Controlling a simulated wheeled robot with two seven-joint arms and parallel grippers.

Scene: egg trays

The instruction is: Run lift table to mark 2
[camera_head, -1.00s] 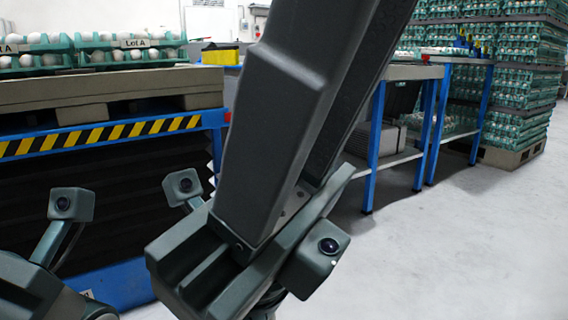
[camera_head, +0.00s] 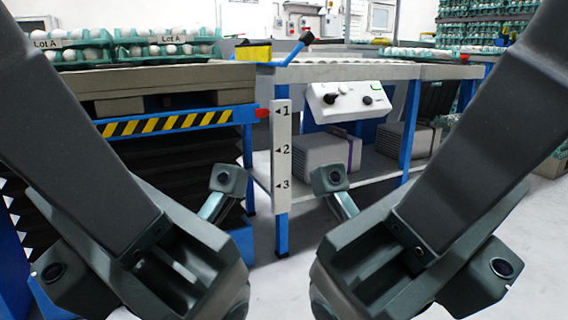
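The lift table (camera_head: 177,122) stands at the left, blue with a yellow-black striped edge and a dark bellows below. It carries a pallet (camera_head: 150,88) with egg trays. Its red pointer (camera_head: 262,113) is about level with mark 1 on the white scale (camera_head: 283,165), which reads 1, 2, 3 downward. A white control box (camera_head: 348,101) with a dark knob at its left, a smaller dark knob at its right and a greenish part hangs under the bench top. My two forearms come in from both sides.
A blue-legged bench (camera_head: 340,72) adjoins the lift table, with a yellow-black item (camera_head: 254,52) on top and grey boxes (camera_head: 327,152) on its lower shelf. Egg trays (camera_head: 425,53) stand at the back right. Pale floor is open at the right.

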